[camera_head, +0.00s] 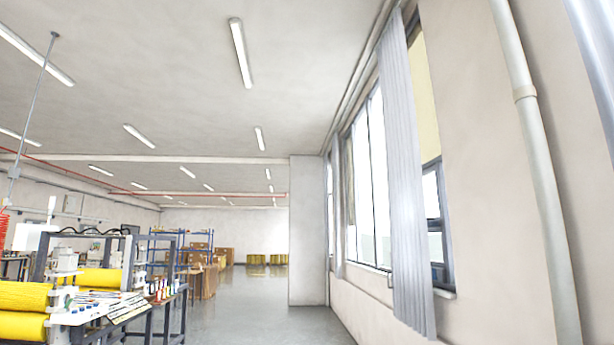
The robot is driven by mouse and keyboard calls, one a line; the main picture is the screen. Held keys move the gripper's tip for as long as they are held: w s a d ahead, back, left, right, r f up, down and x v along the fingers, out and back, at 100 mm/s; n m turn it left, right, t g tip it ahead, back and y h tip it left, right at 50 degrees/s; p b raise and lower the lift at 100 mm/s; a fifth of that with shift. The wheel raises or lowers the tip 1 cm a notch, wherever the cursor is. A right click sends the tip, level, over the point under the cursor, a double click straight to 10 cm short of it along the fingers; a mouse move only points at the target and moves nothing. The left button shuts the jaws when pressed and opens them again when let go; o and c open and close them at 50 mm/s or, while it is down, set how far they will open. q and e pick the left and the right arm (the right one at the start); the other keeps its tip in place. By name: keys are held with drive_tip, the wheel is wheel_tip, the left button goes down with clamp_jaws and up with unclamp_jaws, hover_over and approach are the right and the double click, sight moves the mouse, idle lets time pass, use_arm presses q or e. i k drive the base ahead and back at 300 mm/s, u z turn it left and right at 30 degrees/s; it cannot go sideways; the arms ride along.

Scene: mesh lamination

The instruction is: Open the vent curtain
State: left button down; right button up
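A long grey pleated curtain (406,190) hangs from a rail near the ceiling on the right wall. It is gathered into a narrow strip in front of a tall window (369,185). Window glass shows on both sides of it. A second grey curtain (597,50) shows in part at the top right edge. A narrower curtain strip (337,205) hangs farther along the wall. I cannot tell which of these is the vent curtain. Neither of my grippers is in view.
A white pipe (540,160) runs down the right wall. A workbench with yellow rolls (25,297) and a machine stands at the left. Cardboard boxes (205,275) and blue shelving are farther back. The grey floor (255,312) in the middle is clear. A wall pillar (308,230) juts out ahead.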

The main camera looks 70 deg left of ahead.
sight(412, 290)
drive_tip(key=u, duration=1.95)
drive_tip(key=i, duration=1)
drive_tip(key=u, duration=0.65)
drive_tip(key=i, duration=2.55)
drive_tip(key=u, duration=0.2)
drive_tip(key=i, duration=2.6)
drive_tip(key=z, duration=0.65)
drive_tip(key=i, duration=1.3)
drive_tip(key=z, duration=1.65)
drive_tip(key=i, duration=1.1)
drive_tip(key=z, duration=0.85)
drive_tip(key=i, duration=0.25)
drive_tip(key=z, duration=0.1)
